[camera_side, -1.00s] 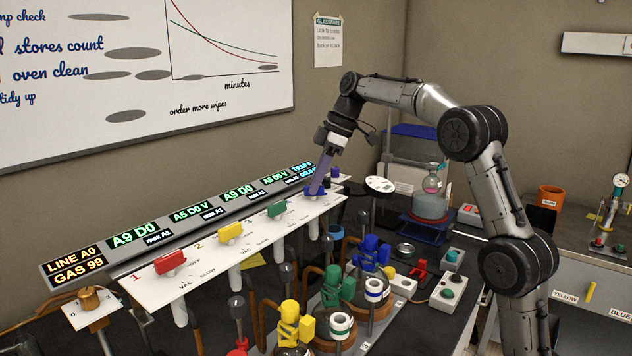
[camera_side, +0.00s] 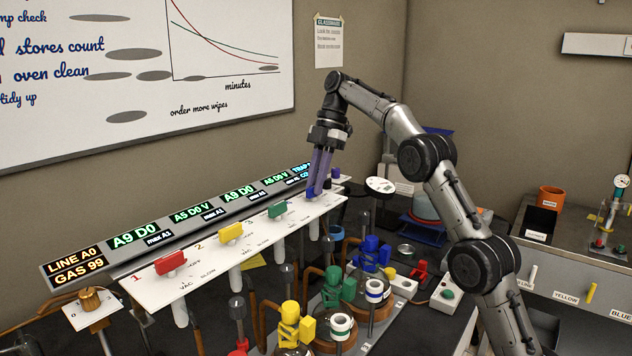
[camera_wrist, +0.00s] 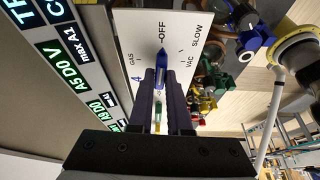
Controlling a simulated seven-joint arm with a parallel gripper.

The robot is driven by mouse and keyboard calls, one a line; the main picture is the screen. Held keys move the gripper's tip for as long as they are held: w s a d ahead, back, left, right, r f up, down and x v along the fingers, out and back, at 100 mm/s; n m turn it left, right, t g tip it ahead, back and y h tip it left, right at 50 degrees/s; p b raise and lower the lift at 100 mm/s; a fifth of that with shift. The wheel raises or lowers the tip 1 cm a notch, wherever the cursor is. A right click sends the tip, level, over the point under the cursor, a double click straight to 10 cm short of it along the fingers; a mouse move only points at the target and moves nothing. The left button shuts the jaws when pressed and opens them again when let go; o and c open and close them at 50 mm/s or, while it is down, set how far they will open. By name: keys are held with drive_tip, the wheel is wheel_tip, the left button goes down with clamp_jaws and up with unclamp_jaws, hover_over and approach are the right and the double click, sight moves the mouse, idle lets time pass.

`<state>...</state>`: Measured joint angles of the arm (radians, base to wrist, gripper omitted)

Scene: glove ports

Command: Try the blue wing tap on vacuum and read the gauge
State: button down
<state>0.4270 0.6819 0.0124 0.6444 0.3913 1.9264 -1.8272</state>
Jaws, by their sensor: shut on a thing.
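The blue wing tap (camera_side: 311,194) is at the far right end of the white tap panel (camera_side: 140,278). My gripper (camera_side: 318,185) comes down on it from above, fingers shut on its wing. In the wrist view the blue tap (camera_wrist: 161,62) stands between my fingertips (camera_wrist: 159,80), its tip pointing toward OFF. GAS is marked to its left, VAC and SLOW to its right. The display strip (camera_wrist: 70,68) beside it reads "A5 D0 V". A round white dial (camera_side: 380,185) stands behind the panel's right end; its reading is too small to tell.
Red (camera_side: 170,262), yellow (camera_side: 231,232) and green (camera_side: 278,209) taps sit along the same panel. Flasks and coloured clamps, including a blue one (camera_side: 370,250), crowd the bench in front. Another gauge (camera_side: 621,181) stands at the far right.

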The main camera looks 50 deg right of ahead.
drive_tip(key=shift+n, duration=0.3)
idle(0.4)
drive_tip(key=c, duration=0.9)
unclamp_jaws()
drive_tip(key=shift+o, duration=0.2)
